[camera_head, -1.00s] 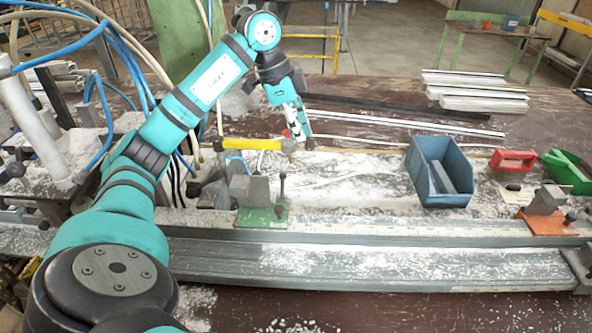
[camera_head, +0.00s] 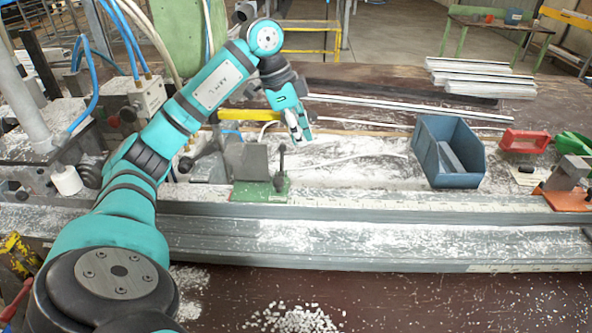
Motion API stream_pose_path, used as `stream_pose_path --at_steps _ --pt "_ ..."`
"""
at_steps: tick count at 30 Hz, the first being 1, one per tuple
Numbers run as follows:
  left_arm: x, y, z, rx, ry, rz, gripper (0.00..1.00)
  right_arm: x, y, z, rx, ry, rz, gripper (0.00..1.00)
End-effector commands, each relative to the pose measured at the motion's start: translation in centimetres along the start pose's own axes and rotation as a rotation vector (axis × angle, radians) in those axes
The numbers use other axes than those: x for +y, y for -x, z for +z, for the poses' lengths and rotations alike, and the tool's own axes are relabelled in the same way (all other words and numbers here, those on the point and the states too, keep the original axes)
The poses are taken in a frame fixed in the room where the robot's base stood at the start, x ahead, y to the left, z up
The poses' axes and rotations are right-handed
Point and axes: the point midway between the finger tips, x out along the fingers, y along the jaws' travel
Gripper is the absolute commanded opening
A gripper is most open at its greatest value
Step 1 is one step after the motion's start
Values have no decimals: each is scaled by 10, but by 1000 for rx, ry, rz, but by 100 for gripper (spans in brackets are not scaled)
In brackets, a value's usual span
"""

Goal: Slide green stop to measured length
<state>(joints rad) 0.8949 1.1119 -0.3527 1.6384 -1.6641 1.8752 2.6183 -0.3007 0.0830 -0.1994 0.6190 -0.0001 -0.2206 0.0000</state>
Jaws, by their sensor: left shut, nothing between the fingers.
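The green stop (camera_head: 262,190) sits on the long grey profile rail with a measuring scale (camera_head: 400,205), left of the picture's middle. It has a grey upright block and a small dark lever with a round knob. My left gripper (camera_head: 304,139) is shut and empty, pointing down above the white-dusted bench behind the stop. In the picture it is up and right of the lever, apart from it. My right gripper is not in view.
A blue bin (camera_head: 432,165) stands behind the rail, right of centre. An orange-based clamp (camera_head: 568,198) is on the rail's right end. White pellets (camera_head: 295,320) lie in front.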

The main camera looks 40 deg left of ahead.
Motion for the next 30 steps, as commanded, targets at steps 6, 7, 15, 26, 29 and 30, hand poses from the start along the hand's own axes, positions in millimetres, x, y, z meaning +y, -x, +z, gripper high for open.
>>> stream_pose_path --at_steps 6,7,15,26,29,30 --pt "1 -35 0 -2 -1 5 0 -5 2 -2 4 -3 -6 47" --pt "2 -42 0 -3 -2 7 0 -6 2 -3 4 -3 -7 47" --pt "2 -99 0 -1 0 5 0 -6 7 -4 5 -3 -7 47" --pt "0 -81 36 0 -1 1 0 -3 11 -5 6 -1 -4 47" --pt "0 -81 38 0 -1 0 0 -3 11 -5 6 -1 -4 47" --pt "0 -81 38 1 -1 0 0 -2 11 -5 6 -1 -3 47"
